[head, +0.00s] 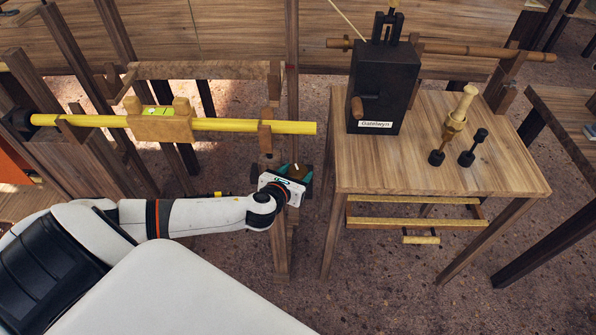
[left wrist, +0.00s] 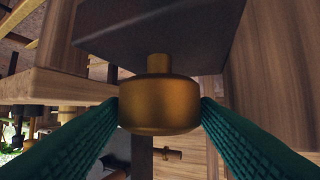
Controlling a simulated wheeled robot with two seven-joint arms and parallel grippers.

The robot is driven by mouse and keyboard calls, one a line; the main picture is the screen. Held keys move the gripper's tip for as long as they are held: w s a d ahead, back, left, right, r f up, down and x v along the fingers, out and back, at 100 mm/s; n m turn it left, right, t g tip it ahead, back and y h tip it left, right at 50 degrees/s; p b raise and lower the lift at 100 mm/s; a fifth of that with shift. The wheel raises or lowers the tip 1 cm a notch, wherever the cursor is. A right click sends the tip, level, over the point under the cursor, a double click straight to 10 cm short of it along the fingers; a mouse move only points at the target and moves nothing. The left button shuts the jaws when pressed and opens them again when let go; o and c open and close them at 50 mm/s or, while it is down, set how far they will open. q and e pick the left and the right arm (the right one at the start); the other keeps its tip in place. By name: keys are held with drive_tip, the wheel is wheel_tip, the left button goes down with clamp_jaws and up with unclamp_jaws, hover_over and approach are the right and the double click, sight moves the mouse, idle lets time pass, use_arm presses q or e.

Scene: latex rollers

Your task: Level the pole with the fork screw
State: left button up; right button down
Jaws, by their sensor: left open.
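The yellow pole (head: 235,125) runs across the left of the head view, its right part in a wooden fork (head: 265,134) on a post. A wooden block with a green level vial (head: 158,111) sits on the pole; the bubble is too small to read. The fork screw appears as a round brass knob (left wrist: 160,104) in the left wrist view, under a dark block. My left gripper (head: 298,178) is below the pole's right end. Its green fingers (left wrist: 160,120) are open on either side of the knob; I cannot tell whether they touch it. My right gripper is not in view.
A wooden table (head: 440,165) stands just right of my left gripper. On it are a black crank box (head: 383,90), a wooden-handled tool (head: 457,115) and a small black peg (head: 473,147). A wooden frame (head: 200,70) stands behind the pole.

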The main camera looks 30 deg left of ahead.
use_arm(q)
drive_tip(key=shift+x, duration=0.8)
drive_tip(key=shift+c, duration=0.5)
